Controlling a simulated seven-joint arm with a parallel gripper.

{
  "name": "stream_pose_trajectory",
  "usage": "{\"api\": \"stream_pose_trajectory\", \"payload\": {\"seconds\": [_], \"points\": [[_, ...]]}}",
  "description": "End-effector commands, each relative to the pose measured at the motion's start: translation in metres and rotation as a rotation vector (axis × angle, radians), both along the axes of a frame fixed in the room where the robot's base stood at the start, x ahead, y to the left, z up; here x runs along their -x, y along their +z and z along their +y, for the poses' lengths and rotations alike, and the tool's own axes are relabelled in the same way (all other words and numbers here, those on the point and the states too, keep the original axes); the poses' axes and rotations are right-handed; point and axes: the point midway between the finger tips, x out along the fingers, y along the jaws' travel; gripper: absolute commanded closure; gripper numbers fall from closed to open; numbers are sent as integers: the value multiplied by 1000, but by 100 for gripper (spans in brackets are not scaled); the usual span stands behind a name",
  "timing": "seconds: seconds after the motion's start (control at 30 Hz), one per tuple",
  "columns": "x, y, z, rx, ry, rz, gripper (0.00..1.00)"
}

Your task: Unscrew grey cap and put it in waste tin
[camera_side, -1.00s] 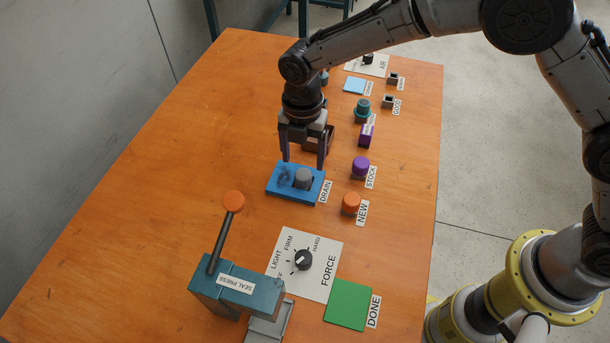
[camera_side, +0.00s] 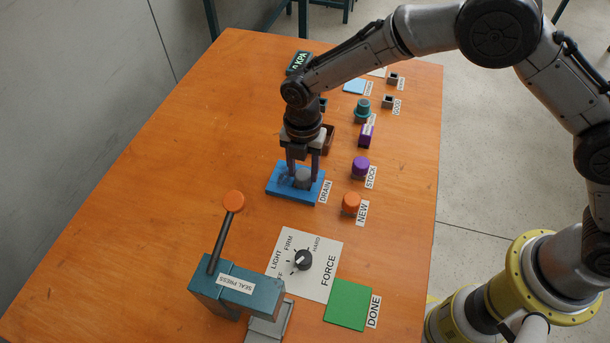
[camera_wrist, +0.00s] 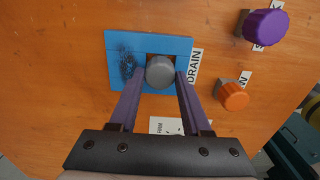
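The grey cap (camera_side: 303,179) sits upright on the blue block (camera_side: 283,195) beside the DRAIN label. It also shows in the wrist view (camera_wrist: 160,71). My gripper (camera_side: 303,172) points down over the block, with one finger on each side of the cap. In the wrist view my fingertips (camera_wrist: 161,73) flank the cap closely, with a narrow gap seeming to show at each side. The fingers look partly open. A dark red-brown open box (camera_side: 328,138), perhaps the waste tin, stands behind my gripper and is partly hidden; no label on it is readable.
An orange cap (camera_side: 351,202) at NEW and a purple cap (camera_side: 361,165) at STOCK stand to the right. The seal press (camera_side: 236,287), force dial (camera_side: 303,260) and green DONE pad (camera_side: 348,305) are in front. The table's left side is clear.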

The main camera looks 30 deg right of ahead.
Motion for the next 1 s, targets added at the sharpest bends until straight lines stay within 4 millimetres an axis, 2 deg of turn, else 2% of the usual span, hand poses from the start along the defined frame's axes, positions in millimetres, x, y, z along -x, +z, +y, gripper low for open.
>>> {"api": "stream_pose_trajectory", "payload": {"seconds": [0.03,0.23,0.47,0.8,1.0], "points": [[0,0,0,0,0,0,66],[0,0,0,0,0,0,100],[0,0,0,-1,18,-1,100],[0,1,0,0,410,-1,100],[0,0,0,-1,525,-1,100]]}}
